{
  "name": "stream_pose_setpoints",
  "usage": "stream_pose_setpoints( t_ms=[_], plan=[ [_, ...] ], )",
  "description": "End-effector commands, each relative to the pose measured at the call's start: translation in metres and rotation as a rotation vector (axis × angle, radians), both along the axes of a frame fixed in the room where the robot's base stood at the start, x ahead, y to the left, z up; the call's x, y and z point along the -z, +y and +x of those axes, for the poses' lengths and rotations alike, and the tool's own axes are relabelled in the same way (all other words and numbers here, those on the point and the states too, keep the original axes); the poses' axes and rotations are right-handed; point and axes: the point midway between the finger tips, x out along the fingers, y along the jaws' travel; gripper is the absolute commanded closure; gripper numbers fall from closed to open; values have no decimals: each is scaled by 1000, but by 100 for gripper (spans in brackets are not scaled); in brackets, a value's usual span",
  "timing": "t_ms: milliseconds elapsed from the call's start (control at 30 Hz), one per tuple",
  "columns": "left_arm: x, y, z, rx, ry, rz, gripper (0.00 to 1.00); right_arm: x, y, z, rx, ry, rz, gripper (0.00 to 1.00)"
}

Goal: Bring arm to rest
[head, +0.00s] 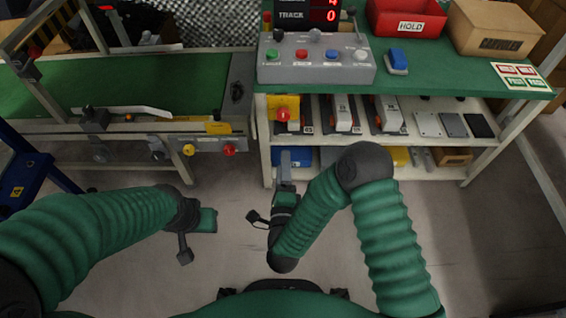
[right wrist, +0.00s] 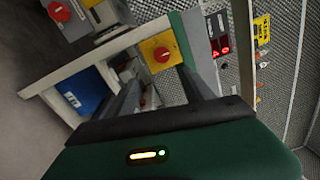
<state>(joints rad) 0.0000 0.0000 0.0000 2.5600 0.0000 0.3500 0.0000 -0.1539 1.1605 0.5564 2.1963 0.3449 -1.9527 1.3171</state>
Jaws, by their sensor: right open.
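My right gripper (head: 285,160) points away from me toward the front of the shelving under the green workbench. In the right wrist view its two dark fingers (right wrist: 161,72) stand apart with nothing held between them. My right arm is bent, with the elbow high near the bench's front and the forearm folded back. My left gripper (head: 207,220) is over the bare floor in front of the conveyor. Its fingers cannot be made out, so its opening is hidden.
The green workbench (head: 440,75) carries a button box (head: 316,72), a red HOLD bin (head: 408,24) and a cardboard box (head: 497,30). Its shelf (head: 448,142) stands close ahead of my right gripper. The conveyor (head: 140,85) is at left, a blue frame (head: 22,183) at far left.

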Motion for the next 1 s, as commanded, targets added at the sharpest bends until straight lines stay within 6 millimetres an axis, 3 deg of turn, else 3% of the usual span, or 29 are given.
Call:
stream_pose_setpoints(
  t_ms=[467,567,667,767,833,1000],
  plan=[
    [-1,0,0,0,0,0,64,-2,1,4,-14,13,-27,39],
    [-5,0,0,0,0,0,64,-6,3,17,-85,82,-159,39],
    [-10,0,0,0,0,0,64,-8,-3,29,-209,208,-420,39],
    [-15,0,0,0,0,0,64,-5,-27,24,-356,366,-731,39],
    [-19,0,0,0,0,0,64,-4,-53,9,-459,480,-930,39],
    [-25,0,0,0,0,0,64,-8,-122,-51,-705,728,-1270,39]
  ],
)
